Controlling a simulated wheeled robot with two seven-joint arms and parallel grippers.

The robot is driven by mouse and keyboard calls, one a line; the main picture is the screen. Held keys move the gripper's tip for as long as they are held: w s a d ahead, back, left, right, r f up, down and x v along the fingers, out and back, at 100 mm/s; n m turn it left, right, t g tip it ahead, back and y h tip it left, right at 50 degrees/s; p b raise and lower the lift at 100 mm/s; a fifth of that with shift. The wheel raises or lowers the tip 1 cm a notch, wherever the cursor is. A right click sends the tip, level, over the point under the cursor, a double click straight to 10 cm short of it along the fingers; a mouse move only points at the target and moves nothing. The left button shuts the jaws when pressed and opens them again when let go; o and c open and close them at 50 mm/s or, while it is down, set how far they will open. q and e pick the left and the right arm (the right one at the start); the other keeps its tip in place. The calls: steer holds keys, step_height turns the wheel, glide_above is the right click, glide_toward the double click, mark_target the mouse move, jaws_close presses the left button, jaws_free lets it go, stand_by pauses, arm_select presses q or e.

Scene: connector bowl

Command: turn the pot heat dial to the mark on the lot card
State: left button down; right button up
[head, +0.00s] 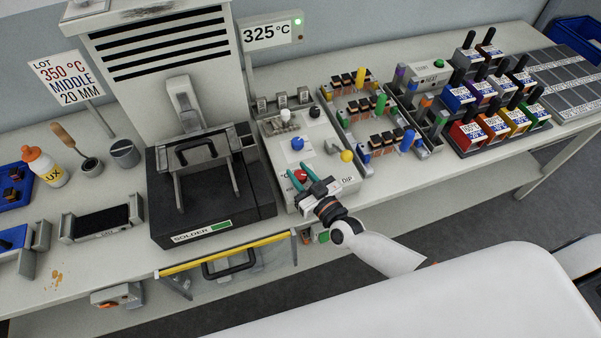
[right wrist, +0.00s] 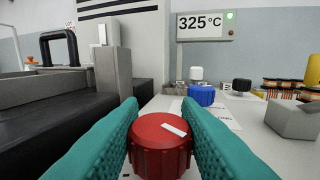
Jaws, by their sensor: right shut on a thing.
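The red heat dial (right wrist: 160,145) with a white pointer line stands between the teal fingers of my right gripper (right wrist: 161,140), which is shut on it. In the head view the right gripper (head: 303,180) reaches over the front of the white control box (head: 330,165), and the dial (head: 300,175) is partly hidden by the fingers. The lot card (head: 67,80) at the upper left reads 350 °C, MIDDLE, 20 MM. The display (head: 268,34) reads 325 °C with a green light lit. My left gripper is not in view.
The black solder pot (head: 210,185) stands left of the control box. Blue (head: 297,143), white and black knobs and a yellow-tipped lever (head: 346,156) are on the box. Racks with colored parts (head: 380,110) and colored bins (head: 480,125) fill the right side.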

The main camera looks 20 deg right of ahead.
steer(key=shift+a+r+m+t+h+p, duration=0.15)
steer(key=shift+m+t+h+p, duration=0.15)
steer(key=shift+m+h+p, duration=1.05)
steer(key=m+h, duration=0.1)
steer(key=h, duration=0.2)
steer(key=shift+p, duration=0.4)
steer(key=shift+f+m+h, duration=0.2)
steer(key=shift+m+h, duration=0.75)
steer(key=shift+h, duration=0.6)
steer(key=o, duration=1)
steer(key=shift+c, duration=0.2)
